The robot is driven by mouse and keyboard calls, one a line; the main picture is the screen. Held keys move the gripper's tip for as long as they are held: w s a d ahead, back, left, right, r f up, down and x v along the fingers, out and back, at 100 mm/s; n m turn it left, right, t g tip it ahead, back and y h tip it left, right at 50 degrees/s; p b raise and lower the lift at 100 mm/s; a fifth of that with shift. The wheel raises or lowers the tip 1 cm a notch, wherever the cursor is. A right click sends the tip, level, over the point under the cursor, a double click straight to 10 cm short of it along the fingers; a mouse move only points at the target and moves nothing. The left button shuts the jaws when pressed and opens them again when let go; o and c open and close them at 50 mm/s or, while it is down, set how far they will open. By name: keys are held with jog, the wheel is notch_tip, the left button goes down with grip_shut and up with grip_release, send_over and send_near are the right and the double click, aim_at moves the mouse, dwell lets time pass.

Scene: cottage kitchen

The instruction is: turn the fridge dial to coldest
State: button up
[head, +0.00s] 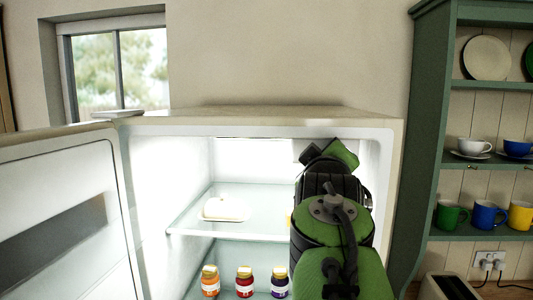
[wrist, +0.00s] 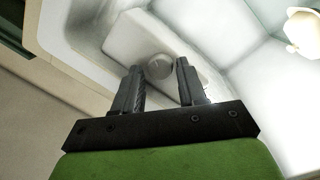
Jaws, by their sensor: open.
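The fridge dial (wrist: 159,67) is a small round grey-white knob on a pale housing (wrist: 133,36) on the fridge's inner wall. In the wrist view it appears between the tips of my gripper (wrist: 158,72). My gripper is open, with one black finger on each side of the dial; I cannot tell whether either finger touches it. Any marks on the dial are too small to read. In the head view my green and black arm reaches into the open fridge (head: 260,114) at its right side and hides the dial and the fingers.
The fridge door (head: 65,215) stands open on the left. A white dish (head: 222,209) sits on the glass shelf (head: 262,197), with several jars (head: 244,282) below. A green dresser (head: 425,130) with crockery and a toaster (head: 450,287) stand to the right of the fridge.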

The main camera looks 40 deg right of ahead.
jog(key=shift+a, duration=0.15)
jog(key=shift+c, duration=0.3)
grip_shut()
jog(key=shift+m, duration=0.3)
jog(key=m+b, duration=0.1)
jog(key=m, duration=0.4)
jog(key=m+y+b, duration=0.1)
jog(key=m+b, duration=0.1)
jog(key=m, duration=0.3)
jog(key=shift+s+m+y, duration=0.1)
jog(key=shift+m+y, duration=0.2)
jog(key=shift+d+f, duration=0.1)
jog(key=shift+d, duration=0.1)
